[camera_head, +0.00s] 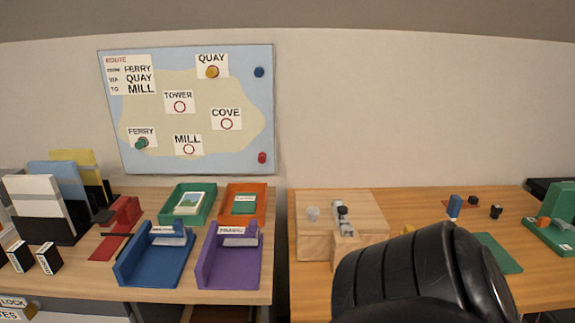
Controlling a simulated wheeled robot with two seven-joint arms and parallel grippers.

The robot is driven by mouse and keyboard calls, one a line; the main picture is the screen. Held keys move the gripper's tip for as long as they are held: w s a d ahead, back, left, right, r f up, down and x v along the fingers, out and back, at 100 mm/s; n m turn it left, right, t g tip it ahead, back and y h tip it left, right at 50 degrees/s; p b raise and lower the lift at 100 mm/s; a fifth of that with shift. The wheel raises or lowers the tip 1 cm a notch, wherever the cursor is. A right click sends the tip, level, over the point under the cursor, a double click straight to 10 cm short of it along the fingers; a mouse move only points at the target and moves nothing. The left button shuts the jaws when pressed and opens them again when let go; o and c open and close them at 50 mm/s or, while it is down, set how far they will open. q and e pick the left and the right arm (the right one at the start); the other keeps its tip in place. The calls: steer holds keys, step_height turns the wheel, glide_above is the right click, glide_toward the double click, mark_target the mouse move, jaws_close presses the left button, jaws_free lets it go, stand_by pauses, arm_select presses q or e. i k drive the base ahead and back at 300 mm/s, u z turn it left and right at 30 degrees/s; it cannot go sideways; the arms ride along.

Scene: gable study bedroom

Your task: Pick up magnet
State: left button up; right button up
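Several round magnets sit on the light-blue map board (188,166) on the wall. A yellow magnet (212,72) is on the QUAY label and a green magnet (141,143) is on the FERRY label. A blue magnet (259,72) is at the board's upper right and a red magnet (262,158) at its lower right. The printed rings at TOWER, COVE and MILL have no magnet on them. A large black part of my arm fills the lower right foreground. Neither gripper's fingers can be seen.
On the left desk (85,268) stand a green tray (165,212), an orange tray (229,205), a blue tray (155,272), a purple tray (228,270) and upright folders (35,195). A wooden block (308,245) with small items is on the right desk. A gap separates the desks.

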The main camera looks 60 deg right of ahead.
mark_target(262, 156)
steer(key=z, duration=3.55)
steer(key=i, duration=0.15)
steer(key=u, duration=2.75)
